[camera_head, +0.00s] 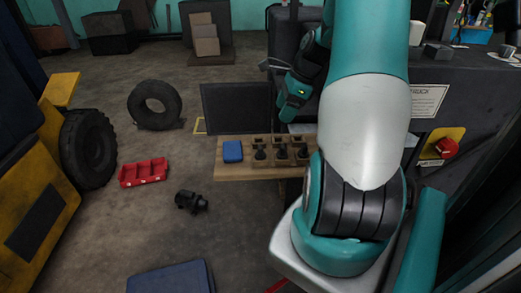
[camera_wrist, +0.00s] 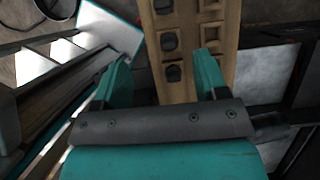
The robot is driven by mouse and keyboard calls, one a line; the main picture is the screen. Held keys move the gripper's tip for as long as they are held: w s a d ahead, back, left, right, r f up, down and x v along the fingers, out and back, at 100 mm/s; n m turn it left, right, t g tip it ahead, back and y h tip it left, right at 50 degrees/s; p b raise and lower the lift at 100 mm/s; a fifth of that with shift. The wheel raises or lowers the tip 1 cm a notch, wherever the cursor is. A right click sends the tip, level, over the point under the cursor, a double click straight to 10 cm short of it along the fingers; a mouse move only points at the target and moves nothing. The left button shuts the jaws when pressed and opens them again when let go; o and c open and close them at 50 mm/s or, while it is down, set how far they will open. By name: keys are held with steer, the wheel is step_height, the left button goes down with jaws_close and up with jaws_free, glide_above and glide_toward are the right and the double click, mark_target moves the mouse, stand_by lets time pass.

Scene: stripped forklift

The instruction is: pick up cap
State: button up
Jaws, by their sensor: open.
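Several small black knob-like pieces that look like caps sit in a wooden holder (camera_head: 232,171) on the bench. I cannot tell which one the task means. In the head view they stand in a row: left (camera_head: 260,154), middle (camera_head: 281,153) and right (camera_head: 303,153).
A blue box (camera_head: 232,151) lies on the wood, left of the pieces. A dark panel (camera_head: 238,108) stands behind. A red tray (camera_head: 143,172), a black part (camera_head: 190,201) and a tyre (camera_head: 154,105) are on the floor. A red button (camera_head: 447,146) is at right.

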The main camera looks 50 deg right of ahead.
steer(key=p, duration=0.2)
glide_toward(261, 147)
steer(key=s+x, duration=0.1)
steer(key=x, duration=0.4)
steer(key=p+x, duration=0.1)
steer(key=x, duration=0.1)
steer(key=w+p+x, duration=0.1)
steer(key=x, duration=0.2)
steer(key=shift+w+f, duration=0.15)
steer(key=shift+f, duration=0.25)
jaws_close()
